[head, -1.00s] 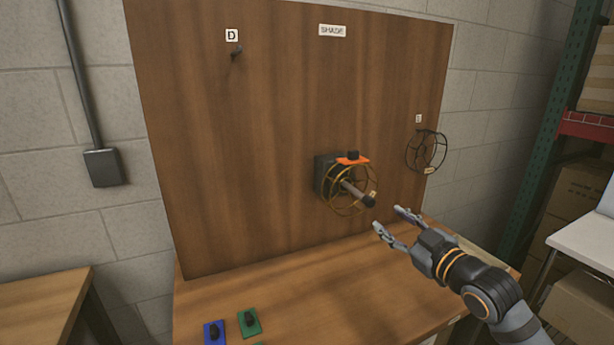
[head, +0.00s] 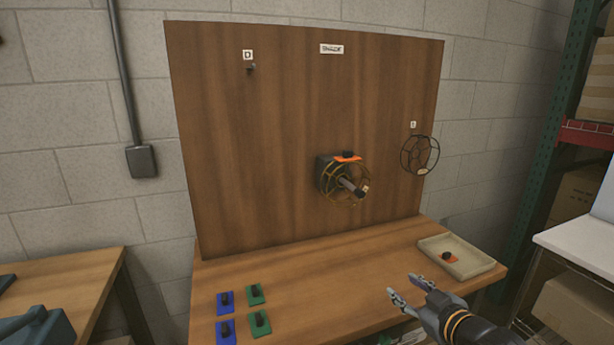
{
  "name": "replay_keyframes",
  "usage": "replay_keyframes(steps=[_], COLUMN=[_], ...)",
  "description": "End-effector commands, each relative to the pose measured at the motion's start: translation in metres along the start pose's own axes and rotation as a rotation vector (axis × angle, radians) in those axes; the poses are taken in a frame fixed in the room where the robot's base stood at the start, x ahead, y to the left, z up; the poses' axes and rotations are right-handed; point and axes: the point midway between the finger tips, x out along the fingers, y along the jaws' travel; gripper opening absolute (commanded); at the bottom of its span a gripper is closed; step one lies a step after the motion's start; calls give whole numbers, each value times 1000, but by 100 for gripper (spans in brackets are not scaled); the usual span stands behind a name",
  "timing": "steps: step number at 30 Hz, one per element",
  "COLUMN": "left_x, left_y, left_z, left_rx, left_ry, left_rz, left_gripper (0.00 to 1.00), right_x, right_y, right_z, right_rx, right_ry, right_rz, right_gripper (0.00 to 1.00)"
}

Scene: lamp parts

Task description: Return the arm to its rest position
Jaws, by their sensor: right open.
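My right gripper (head: 405,287) is open and empty at the lower right, low over the right part of the workbench (head: 320,270). Its fingers point up and left, apart from the fixture and the tray. A brass-coloured wire shade ring (head: 328,193) sits around the rod of the dark fixture (head: 323,168) on the wooden board. An orange plate with a black knob (head: 347,157) is on top of that fixture. A black wire ring (head: 420,155) hangs at the board's right side. My left gripper is not in view.
A beige tray (head: 481,262) at the bench's right holds an orange piece with a black knob (head: 449,257). Blue plates (head: 225,309) and green plates (head: 256,300) with black knobs lie at the front left. Peg D (head: 252,67) is bare. The bench's middle is clear.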

Motion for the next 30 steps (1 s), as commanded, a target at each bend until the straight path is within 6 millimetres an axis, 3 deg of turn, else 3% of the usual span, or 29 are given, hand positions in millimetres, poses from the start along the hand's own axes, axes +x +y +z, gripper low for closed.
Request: replay_keyframes(steps=[5,12,15,21,26,30], left_x=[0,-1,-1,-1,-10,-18], left_y=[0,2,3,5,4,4], left_z=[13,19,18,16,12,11], left_rx=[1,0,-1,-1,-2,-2], left_ry=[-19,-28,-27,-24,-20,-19], left_rz=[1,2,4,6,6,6], left_gripper=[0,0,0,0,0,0], right_x=[-15,-71,-101,-163,-139,-122], right_y=[-38,-93,-111,-143,-149,-160], right_z=[71,174,206,251,297,346], right_rx=[89,241,299,403,406,412], right_ry=[-216,-589,-732,-986,-1017,-1039], right_rz=[-15,-4,11,48,48,45], right_gripper=[47,47,47,47,47,47])
